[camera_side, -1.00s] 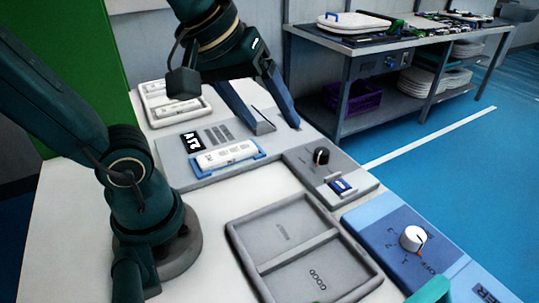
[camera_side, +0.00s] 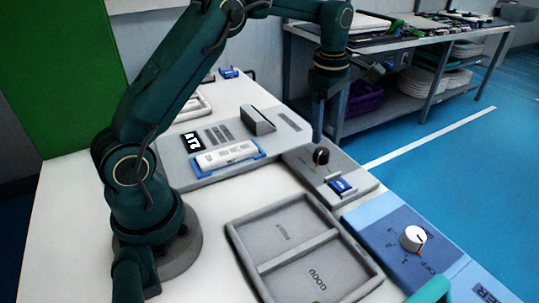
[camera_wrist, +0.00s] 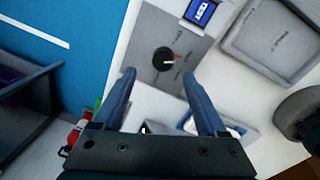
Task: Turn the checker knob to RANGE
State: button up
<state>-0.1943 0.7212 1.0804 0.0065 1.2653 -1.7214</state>
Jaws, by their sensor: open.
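The black checker knob (camera_side: 321,156) stands on a grey panel (camera_side: 305,172), beside a blue-fronted piece. My gripper (camera_side: 318,132) points down just above and behind the knob in the side view. In the wrist view my gripper (camera_wrist: 158,74) is open, with its two fingertips apart on either side of a spot just below the knob. It holds nothing; contact with the knob is not visible.
A blue box (camera_side: 375,230) with a white knob (camera_side: 413,238) lies to the right front. A grey two-part tray (camera_side: 235,238) lies in front. A grey station (camera_side: 180,168) with a white device (camera_side: 226,153) and an upright grey block (camera_side: 258,120) stands left of the knob.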

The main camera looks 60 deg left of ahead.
aim_at(321, 151)
notch_tip(321, 151, down, 2)
jog(key=shift+s+a+f, duration=0.1)
jog(key=shift+s+a, duration=0.05)
jog(key=shift+f, duration=2.1)
grip_shut()
